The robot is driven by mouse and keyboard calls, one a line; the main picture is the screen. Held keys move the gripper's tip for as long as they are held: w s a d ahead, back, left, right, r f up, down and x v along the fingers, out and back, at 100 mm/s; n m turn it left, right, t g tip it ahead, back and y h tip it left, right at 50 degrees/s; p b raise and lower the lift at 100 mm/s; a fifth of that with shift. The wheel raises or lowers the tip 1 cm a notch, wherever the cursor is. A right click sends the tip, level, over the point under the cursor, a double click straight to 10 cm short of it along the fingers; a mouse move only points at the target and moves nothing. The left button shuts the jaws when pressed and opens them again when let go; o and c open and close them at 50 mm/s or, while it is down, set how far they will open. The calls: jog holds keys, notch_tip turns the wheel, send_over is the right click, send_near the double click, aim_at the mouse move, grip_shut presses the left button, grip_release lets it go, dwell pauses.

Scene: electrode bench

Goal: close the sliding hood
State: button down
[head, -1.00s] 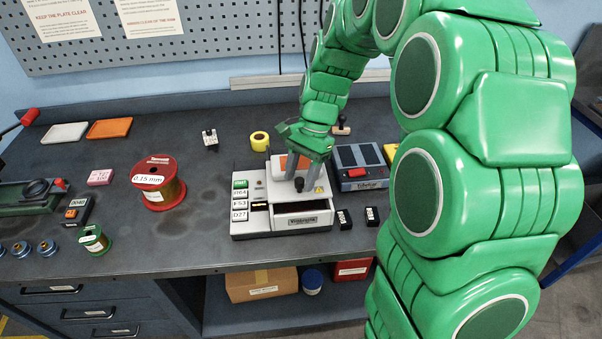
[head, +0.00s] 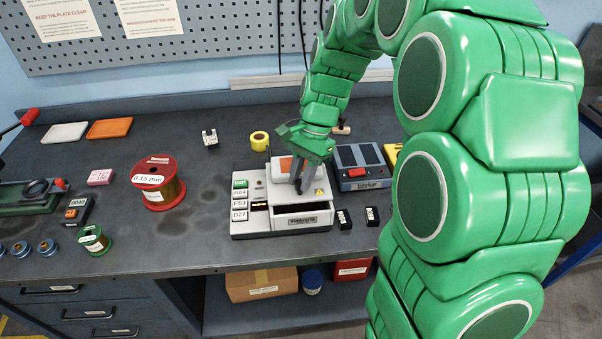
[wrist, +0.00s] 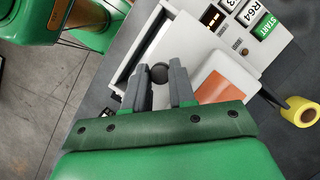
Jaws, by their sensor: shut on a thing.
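The white bench device (head: 250,228) stands in the middle of the bench in the head view. Its pale sliding hood (wrist: 180,42) has an orange window (wrist: 228,92) and a dark round knob (wrist: 158,72). The hood sits toward the back, and a dark open recess (head: 300,218) shows at the front of the device. My gripper (head: 299,185) reaches down from above with its two grey fingers shut on the knob. In the wrist view the fingers stand on either side of the knob. My gripper hides part of the hood in the head view.
Two small black blocks (head: 343,219) lie right of the device, with a grey box with a red button (head: 360,168) behind them. A yellow tape roll (head: 259,141) is behind the device. A red wire spool (head: 158,184) stands left. Bare bench lies between spool and device.

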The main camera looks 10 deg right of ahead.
jog(key=shift+s, duration=1.95)
jog(key=c, duration=1)
grip_release()
jog(key=shift+o, duration=0.3)
jog(key=shift+w, duration=0.1)
jog(key=v, duration=0.7)
jog(key=shift+r, duration=0.35)
jog(key=shift+d, duration=0.1)
